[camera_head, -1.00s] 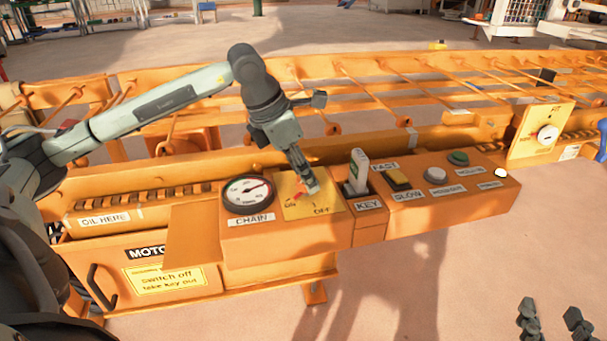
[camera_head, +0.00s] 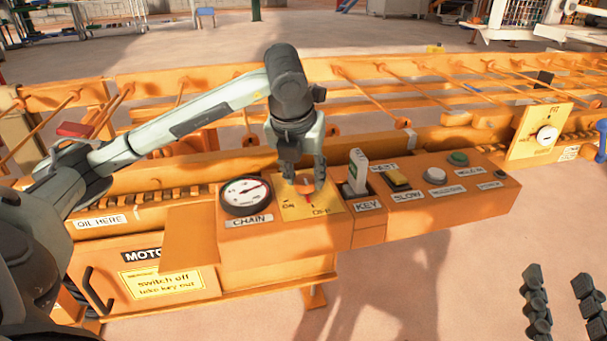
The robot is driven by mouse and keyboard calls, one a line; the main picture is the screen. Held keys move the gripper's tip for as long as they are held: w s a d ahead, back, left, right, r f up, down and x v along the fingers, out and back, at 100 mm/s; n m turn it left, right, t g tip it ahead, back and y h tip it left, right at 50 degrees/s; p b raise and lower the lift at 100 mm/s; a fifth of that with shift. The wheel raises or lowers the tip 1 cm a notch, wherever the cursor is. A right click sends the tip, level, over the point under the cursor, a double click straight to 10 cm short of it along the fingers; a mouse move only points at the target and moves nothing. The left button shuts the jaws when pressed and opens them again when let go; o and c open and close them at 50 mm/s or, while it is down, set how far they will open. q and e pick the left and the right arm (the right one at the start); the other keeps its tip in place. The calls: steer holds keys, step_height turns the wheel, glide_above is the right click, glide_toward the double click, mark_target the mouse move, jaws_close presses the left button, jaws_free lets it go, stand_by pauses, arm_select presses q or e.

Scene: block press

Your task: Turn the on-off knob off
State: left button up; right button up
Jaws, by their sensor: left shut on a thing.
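The on-off knob (camera_head: 304,184) is orange-red and sits on a yellow plate (camera_head: 326,205) with ON and OFF printed on its near side. My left gripper (camera_head: 304,182) points down over the plate, its fingers on either side of the knob and shut on it. The fingers partly hide the knob. A red pointer (camera_head: 310,199) shows below the fingers, between the ON and OFF marks and nearer OFF. My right gripper (camera_head: 558,278) shows at the lower right as two dark fingers spread apart, with nothing between them, away from the panel.
The CHAIN gauge (camera_head: 246,194) is left of the plate. The white key (camera_head: 357,171) stands upright close to its right. The SLOW/FAST switch (camera_head: 396,180) and several buttons follow. Orange rails run behind the panel. The floor in front is clear.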

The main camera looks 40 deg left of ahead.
arm_select(q)
steer(key=shift+n, duration=0.6)
steer(key=shift+y, duration=0.3)
steer(key=o, duration=1.2)
steer(key=shift+c, duration=0.2)
steer(key=shift+r, duration=0.1)
steer(key=v, duration=1.2)
steer(key=shift+w, duration=0.2)
